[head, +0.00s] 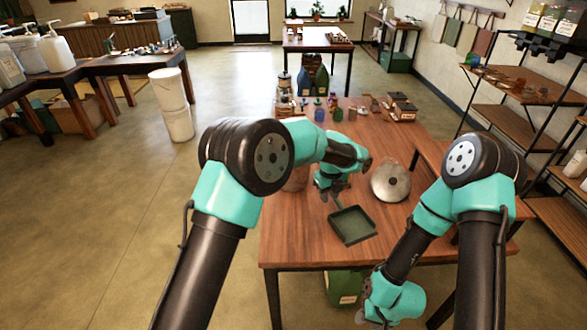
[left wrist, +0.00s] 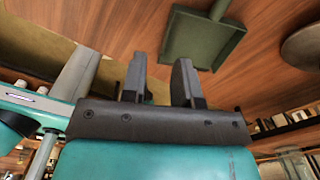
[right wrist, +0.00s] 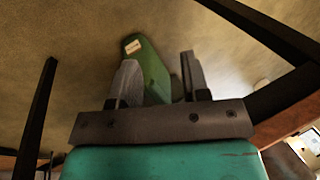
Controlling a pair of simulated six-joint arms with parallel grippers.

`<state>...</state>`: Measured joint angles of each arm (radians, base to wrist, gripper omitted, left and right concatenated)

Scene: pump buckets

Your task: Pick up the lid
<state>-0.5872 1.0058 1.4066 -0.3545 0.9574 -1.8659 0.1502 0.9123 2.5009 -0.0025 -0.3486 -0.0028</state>
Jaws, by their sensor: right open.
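The lid (head: 391,181) is a round, pale metal disc with a small dark knob, lying on the brown wooden table. Its edge also shows at the right of the left wrist view (left wrist: 305,45). My left gripper (head: 337,193) is over the table, left of the lid and near the green tray's back edge. Its fingers (left wrist: 160,78) are apart with nothing between them. My right gripper (head: 372,318) is low in front of the table, away from the lid, and partly cut off by the picture's edge. Its fingers (right wrist: 158,78) are apart and empty.
A dark green tray (head: 352,226) sits in front of the lid. Bottles and jars (head: 320,90) crowd the table's far end. A green container (head: 343,287) stands below the table's front edge. A shelf rack (head: 500,120) stands at the right.

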